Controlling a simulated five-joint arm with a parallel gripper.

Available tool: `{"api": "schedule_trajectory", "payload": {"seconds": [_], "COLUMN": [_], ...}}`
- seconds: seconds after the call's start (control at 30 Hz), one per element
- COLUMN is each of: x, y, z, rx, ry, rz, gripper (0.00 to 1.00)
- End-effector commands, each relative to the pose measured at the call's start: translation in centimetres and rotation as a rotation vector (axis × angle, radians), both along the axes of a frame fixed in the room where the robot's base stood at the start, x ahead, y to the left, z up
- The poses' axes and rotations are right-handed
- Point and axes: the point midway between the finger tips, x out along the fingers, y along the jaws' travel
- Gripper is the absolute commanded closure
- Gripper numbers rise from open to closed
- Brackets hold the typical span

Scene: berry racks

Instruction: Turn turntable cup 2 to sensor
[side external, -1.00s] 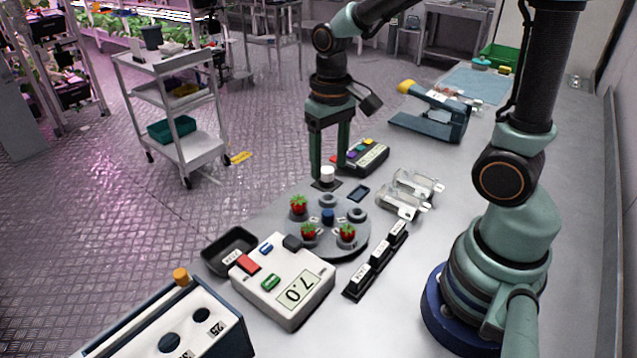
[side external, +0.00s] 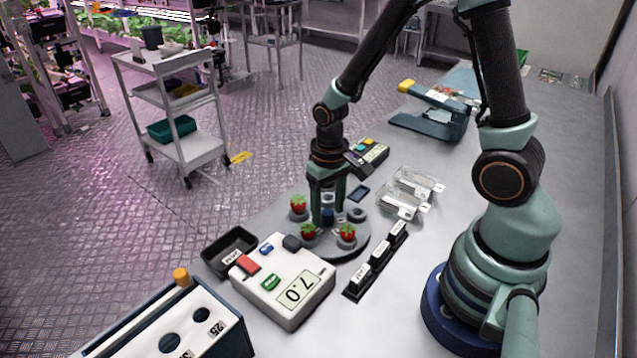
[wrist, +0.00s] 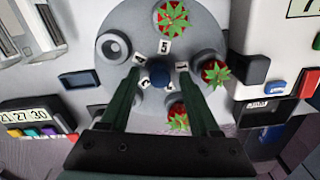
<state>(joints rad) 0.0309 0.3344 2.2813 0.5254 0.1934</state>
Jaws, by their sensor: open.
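The grey turntable (side external: 335,248) carries a ring of cups, three with red strawberries (side external: 347,232). An empty cup (wrist: 112,48) shows at the upper left of the wrist view. At the centre is a dark blue knob (side external: 328,217), also in the wrist view (wrist: 160,76). Small number tags surround it; a 5 is readable, but I cannot clearly read a 2. My gripper (side external: 327,212) is open and pointing down over the turntable centre, its fingers on either side of the knob; contact cannot be told. The dark block (side external: 292,242) on the white meter faces the turntable edge.
The white meter (side external: 285,308) reads 7.0. A black tray (side external: 229,270), a row of black labelled blocks (side external: 362,278) and clear clamshells (side external: 401,201) stand close around the turntable. A blue device (side external: 433,122) is farther back. Bench space is open right of the blocks.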

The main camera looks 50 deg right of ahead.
Motion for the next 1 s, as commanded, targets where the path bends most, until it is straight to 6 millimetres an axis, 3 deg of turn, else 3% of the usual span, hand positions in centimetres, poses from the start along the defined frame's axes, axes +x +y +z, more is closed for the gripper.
{"api": "schedule_trajectory", "payload": {"seconds": [0.23, 0.27, 0.4, 0.43, 1.0], "x": [0.01, 0.01, 0.01, 0.01, 0.00], "y": [0.00, 0.00, 0.00, 0.00, 0.00], "z": [-0.08, -0.07, -0.06, -0.06, -0.02], "rx": [0.000, 0.000, 0.000, 0.000, 0.000], "ry": [0.000, 0.000, 0.000, 0.000, 0.001], "rz": [0.000, 0.000, 0.000, 0.000, 0.000], "gripper": [0.37, 0.41, 0.94, 1.00, 1.00]}}
